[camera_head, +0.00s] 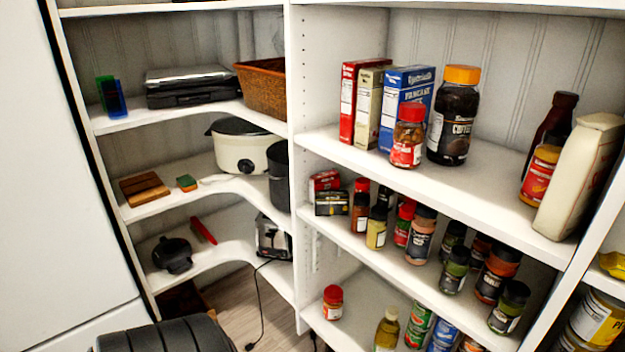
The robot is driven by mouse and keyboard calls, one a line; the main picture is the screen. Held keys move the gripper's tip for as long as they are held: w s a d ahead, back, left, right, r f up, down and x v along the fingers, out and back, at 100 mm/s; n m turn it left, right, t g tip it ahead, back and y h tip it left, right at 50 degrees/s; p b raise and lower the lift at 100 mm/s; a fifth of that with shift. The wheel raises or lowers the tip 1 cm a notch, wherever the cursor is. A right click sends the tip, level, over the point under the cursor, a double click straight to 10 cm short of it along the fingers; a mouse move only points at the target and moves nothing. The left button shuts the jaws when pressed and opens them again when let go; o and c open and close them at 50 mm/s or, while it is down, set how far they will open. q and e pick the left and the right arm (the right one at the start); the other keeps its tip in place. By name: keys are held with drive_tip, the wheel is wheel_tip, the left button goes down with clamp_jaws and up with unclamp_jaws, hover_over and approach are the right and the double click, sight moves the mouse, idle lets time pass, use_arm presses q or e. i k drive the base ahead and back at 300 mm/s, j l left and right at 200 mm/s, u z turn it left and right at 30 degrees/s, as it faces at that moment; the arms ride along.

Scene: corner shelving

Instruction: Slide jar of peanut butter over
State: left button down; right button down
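No label reads clearly as peanut butter, so I cannot tell for sure which jar it is. A brown jar with a red lid and red label (408,136) stands upright near the front edge of the upper right shelf, just left of a larger dark coffee jar. A smaller red-lidded jar (333,302) stands alone at the left end of the lower right shelf. A jar with a yellow lid and red label (540,174) stands farther right on the upper shelf. Neither of my grippers is in view.
The coffee jar (452,118) has a blue pancake box (404,95) behind it to the left. Several spice jars crowd the shelf below. A white divider (294,160) stands left.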

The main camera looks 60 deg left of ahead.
sight(332, 311)
drive_tip(key=u, duration=1.6)
